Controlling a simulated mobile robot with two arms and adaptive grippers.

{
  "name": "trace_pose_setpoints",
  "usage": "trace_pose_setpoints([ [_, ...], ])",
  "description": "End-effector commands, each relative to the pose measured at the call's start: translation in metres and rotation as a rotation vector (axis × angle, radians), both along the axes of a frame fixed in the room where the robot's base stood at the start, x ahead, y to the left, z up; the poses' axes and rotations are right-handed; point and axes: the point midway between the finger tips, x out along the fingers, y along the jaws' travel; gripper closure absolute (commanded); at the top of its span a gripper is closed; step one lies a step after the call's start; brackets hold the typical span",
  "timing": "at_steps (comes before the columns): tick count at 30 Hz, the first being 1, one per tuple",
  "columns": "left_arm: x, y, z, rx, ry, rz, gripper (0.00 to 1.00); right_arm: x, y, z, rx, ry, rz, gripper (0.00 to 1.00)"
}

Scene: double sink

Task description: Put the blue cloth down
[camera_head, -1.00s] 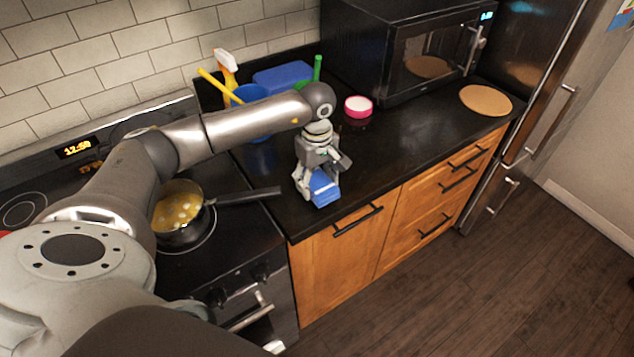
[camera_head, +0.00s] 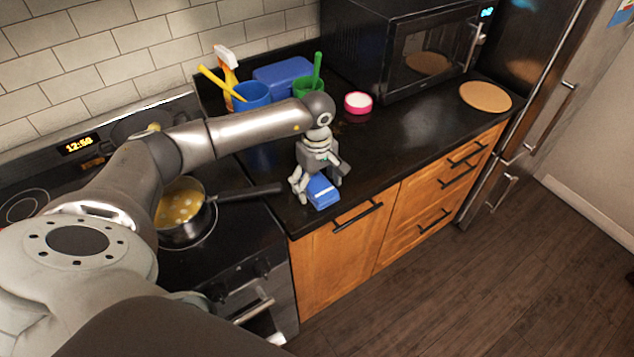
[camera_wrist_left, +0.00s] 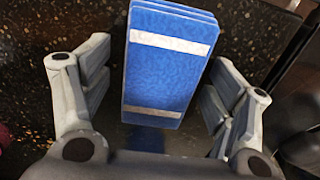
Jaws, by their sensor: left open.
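The blue cloth (camera_head: 322,192) is a folded blue block with pale stripes. It lies on the black counter (camera_head: 400,150) near its front edge, left of the middle. In the left wrist view the cloth (camera_wrist_left: 168,75) sits between the two open fingers, with a gap on each side. My left gripper (camera_head: 319,186) is open, just above and around the cloth, pointing down; its fingers also show in the left wrist view (camera_wrist_left: 155,105). My right gripper is not in view.
A pan of yellow food (camera_head: 181,207) stands on the stove to the left, its handle reaching toward the gripper. Blue cup (camera_head: 252,95), green cup (camera_head: 308,88), spray bottle (camera_head: 226,64) and pink-rimmed tub (camera_head: 358,103) stand behind. The counter to the right is clear up to a round board (camera_head: 485,97).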

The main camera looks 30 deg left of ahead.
Motion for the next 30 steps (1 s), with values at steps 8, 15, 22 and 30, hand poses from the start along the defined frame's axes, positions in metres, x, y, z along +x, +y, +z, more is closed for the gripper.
trace_pose_setpoints([
  [8,0.001,0.000,0.009,-0.001,-0.004,0.000,0.20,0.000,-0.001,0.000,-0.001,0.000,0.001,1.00],
  [15,0.002,0.000,0.058,0.000,-0.008,0.000,0.20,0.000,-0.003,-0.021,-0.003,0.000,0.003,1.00],
  [22,0.001,0.000,0.102,-0.001,-0.004,-0.001,0.20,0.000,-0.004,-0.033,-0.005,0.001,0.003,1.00],
  [30,0.000,0.000,0.123,0.000,0.000,0.000,0.20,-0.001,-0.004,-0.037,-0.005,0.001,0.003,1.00],
])
